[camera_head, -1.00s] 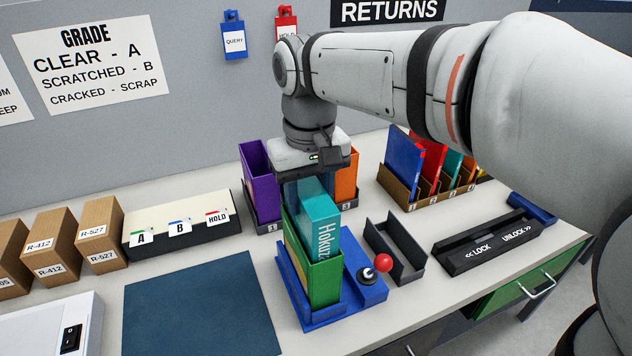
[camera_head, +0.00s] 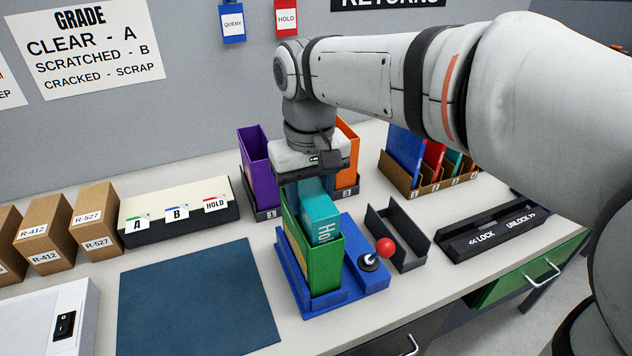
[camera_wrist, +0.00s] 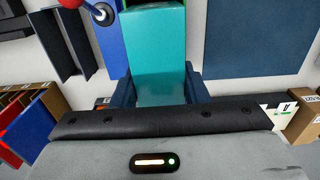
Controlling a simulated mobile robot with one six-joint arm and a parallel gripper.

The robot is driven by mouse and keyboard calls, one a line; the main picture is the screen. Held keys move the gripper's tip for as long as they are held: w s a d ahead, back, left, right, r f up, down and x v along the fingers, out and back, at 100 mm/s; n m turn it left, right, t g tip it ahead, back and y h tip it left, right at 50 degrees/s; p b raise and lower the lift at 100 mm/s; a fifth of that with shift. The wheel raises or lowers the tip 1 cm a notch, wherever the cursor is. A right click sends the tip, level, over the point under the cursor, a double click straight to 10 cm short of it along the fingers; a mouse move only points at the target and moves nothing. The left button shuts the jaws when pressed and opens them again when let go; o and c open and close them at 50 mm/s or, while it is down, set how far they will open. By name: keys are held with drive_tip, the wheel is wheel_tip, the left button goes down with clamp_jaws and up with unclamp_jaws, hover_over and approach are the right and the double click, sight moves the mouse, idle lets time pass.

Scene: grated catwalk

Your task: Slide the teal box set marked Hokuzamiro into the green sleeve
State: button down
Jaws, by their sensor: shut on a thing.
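The teal box set (camera_head: 320,217) stands upright, partly down inside the green sleeve (camera_head: 325,268), with "Ho" of its lettering showing above the sleeve's edge. The sleeve stands in a blue fixture (camera_head: 373,283) on the table. My gripper (camera_head: 309,180) points down from above and is shut on the top of the box set. In the wrist view the teal box set (camera_wrist: 156,55) lies between the dark fingers. The finger contact is mostly hidden in the head view, and the lower part of the box set is hidden by the sleeve.
A red-knobbed lever (camera_head: 385,247) rises from the fixture's right side. A dark open tray (camera_head: 408,247) and a lock slider bar (camera_head: 490,240) lie to the right. Purple (camera_head: 254,160) and orange (camera_head: 347,155) sleeves stand behind. A blue mat (camera_head: 195,305) lies clear at left.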

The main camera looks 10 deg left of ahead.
drive_tip(key=shift+f, duration=0.4)
drive_tip(key=shift+r, duration=0.1)
drive_tip(key=c, duration=0.7)
unclamp_jaws()
drive_tip(key=shift+c, duration=0.2)
drive_tip(key=shift+o, duration=0.3)
drive_tip(key=o, duration=0.3)
drive_tip(key=shift+r, duration=0.1)
drive_tip(key=shift+s+r+p, duration=0.1)
drive_tip(key=shift+r+p, duration=3.25)
drive_tip(key=shift+r, duration=0.55)
